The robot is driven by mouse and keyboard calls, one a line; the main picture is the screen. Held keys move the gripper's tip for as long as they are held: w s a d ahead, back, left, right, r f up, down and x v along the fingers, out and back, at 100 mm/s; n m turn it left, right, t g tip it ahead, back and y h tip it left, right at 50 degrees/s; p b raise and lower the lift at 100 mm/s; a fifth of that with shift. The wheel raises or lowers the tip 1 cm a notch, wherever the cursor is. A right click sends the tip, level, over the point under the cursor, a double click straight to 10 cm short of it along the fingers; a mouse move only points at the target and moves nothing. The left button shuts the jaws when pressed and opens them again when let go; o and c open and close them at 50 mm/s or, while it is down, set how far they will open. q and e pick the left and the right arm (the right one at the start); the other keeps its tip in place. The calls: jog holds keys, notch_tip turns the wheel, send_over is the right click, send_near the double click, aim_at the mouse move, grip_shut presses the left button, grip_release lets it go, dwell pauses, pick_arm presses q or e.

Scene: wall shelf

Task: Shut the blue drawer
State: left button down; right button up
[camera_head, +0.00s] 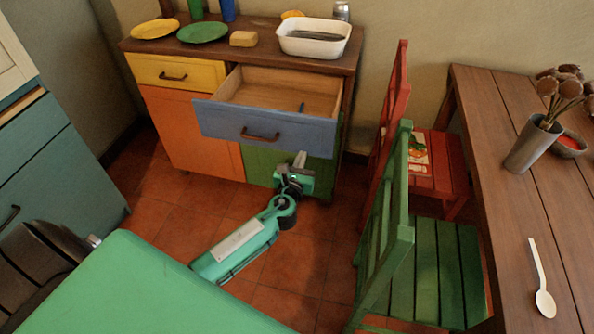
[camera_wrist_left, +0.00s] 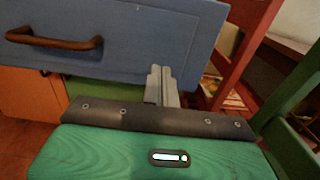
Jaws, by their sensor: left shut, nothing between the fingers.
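The blue drawer (camera_head: 265,131) stands pulled out of the cabinet, with its wooden inside showing and a small dark blue item in it. Its brown handle (camera_head: 260,135) is at the middle of the front. My left gripper (camera_head: 300,158) is shut and empty, just in front of the lower right part of the drawer front. In the left wrist view the shut fingers (camera_wrist_left: 163,80) point up by the lower right corner of the blue front (camera_wrist_left: 130,35). I cannot tell whether they touch it. My right gripper is not seen.
The cabinet top (camera_head: 265,55) holds a white basin (camera_head: 314,39), plates and a sponge (camera_head: 243,39). A yellow drawer (camera_head: 177,73) is closed on the left. A red chair (camera_head: 440,170) and a green chair (camera_head: 435,255) stand close on the right, by a wooden table (camera_head: 500,140).

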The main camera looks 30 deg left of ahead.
aim_at(308, 140)
pick_arm(q)
jog(key=x, duration=0.4)
jog(key=shift+w, duration=0.4)
jog(key=shift+w+a, duration=0.1)
jog(key=shift+w, duration=0.2)
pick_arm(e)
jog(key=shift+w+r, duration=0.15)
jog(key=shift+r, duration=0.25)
pick_arm(q)
jog(key=shift+w, duration=0.1)
